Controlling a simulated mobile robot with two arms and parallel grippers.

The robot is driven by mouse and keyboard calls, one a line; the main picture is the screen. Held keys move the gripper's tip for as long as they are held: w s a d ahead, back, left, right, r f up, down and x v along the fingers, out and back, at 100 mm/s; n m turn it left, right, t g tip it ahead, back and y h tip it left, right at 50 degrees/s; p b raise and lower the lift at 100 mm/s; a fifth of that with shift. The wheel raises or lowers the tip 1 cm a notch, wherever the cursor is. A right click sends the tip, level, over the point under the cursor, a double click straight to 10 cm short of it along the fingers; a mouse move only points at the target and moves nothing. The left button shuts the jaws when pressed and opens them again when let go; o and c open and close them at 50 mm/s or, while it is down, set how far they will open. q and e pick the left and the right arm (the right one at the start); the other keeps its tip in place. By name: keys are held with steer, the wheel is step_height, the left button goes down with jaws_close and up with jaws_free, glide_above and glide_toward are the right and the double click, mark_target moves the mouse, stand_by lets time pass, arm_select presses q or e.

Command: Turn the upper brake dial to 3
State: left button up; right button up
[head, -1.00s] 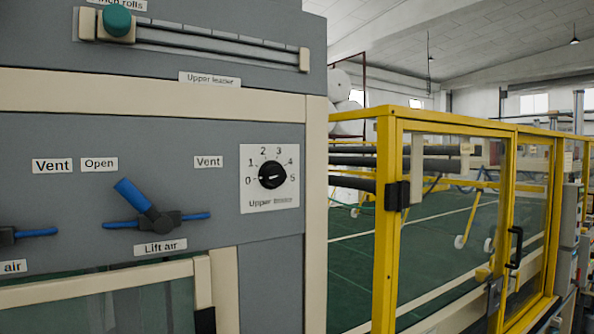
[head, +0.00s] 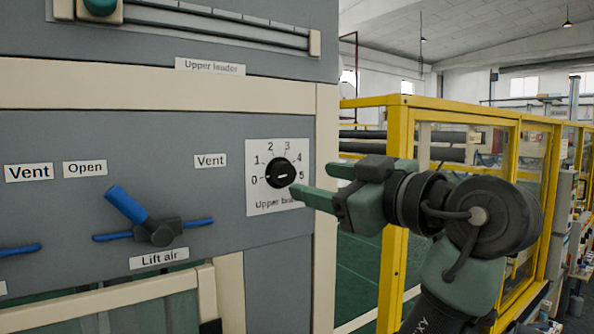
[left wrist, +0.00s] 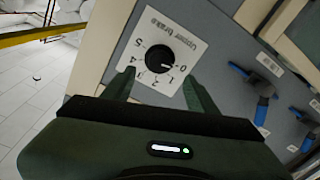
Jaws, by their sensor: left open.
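The upper brake dial (head: 283,173) is a round black knob on a white plate (head: 257,199) marked 0 to 5, on the grey panel. It carries a short light mark, lying nearly level in the head view; I cannot tell surely which number it points to. My left gripper (head: 313,180) is open just right of the dial, with green fingers pointing at the panel. In the left wrist view the dial (left wrist: 159,59) appears just beyond and between the two spread fingertips (left wrist: 157,76). Whether a fingertip touches the plate is unclear. My right gripper is not in view.
A blue Lift air lever (head: 127,205) sits on the panel left of the dial. A slider rail with a green knob (head: 101,5) runs above. A yellow-framed guard (head: 394,250) with clear panes stands right of the panel, behind my arm.

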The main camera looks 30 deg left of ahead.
mark_target(288, 175)
arm_select(q)
steer(key=p+x, duration=0.3)
steer(key=x, duration=0.4)
steer(key=shift+a+p, duration=0.35)
steer(key=shift+w, duration=0.1)
steer(key=shift+d, duration=0.1)
steer(key=shift+c, duration=0.6)
jaws_close()
steer(key=shift+f, duration=0.1)
